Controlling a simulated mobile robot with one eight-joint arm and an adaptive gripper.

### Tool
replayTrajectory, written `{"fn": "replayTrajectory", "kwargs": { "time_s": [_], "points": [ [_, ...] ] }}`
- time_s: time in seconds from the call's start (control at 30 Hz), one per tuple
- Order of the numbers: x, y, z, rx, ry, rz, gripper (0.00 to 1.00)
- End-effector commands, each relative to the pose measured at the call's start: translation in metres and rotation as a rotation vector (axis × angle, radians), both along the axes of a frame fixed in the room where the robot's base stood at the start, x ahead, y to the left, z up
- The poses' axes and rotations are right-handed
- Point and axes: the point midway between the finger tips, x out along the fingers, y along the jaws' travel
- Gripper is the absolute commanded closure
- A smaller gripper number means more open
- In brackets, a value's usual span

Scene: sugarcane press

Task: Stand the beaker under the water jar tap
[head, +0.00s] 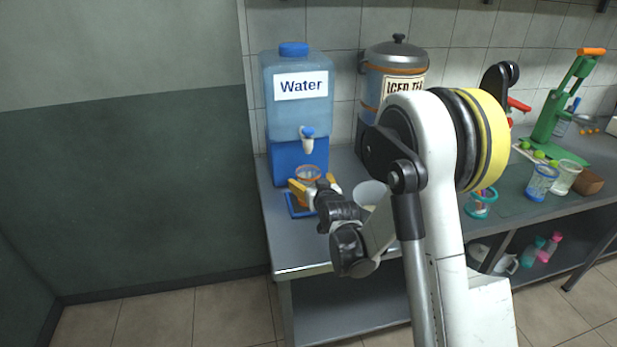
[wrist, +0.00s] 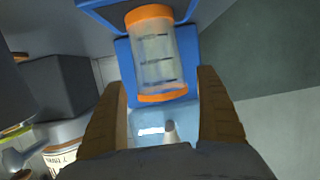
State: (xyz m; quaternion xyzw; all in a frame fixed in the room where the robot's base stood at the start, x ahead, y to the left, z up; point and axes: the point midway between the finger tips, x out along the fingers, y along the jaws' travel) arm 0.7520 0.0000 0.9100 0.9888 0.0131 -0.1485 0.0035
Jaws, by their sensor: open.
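The beaker (head: 308,173) is clear with orange bands. It stands on the blue drip tray (head: 293,207) in front of the water jar's (head: 298,105) blue base, below the white tap (head: 307,144). The wrist view is upside down and shows the beaker (wrist: 152,60) upright, with the tap (wrist: 172,132) toward the bottom of the picture. My gripper (head: 312,184) is open, its yellow fingers at either side of the beaker. In the wrist view gaps show between the beaker and both fingers of my gripper (wrist: 162,82). My wrist hides part of the tray.
An iced tea dispenser (head: 397,62) stands right of the jar. A pale container (head: 371,193) is close right of my wrist. A green press (head: 568,100) and several cups are farther right on the counter. The counter's left edge is near the tray; open floor lies left.

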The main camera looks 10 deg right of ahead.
Motion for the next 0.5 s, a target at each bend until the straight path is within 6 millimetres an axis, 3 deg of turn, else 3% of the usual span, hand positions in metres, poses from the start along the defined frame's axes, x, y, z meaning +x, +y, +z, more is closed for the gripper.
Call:
{"fn": "replayTrajectory", "kwargs": {
  "time_s": [0.3, 0.5],
  "points": [
    [-0.066, -0.002, 0.024, 0.001, 0.000, 0.000, 0.16],
    [-0.085, -0.002, 0.029, 0.000, 0.004, 0.000, 0.16]
  ]
}}
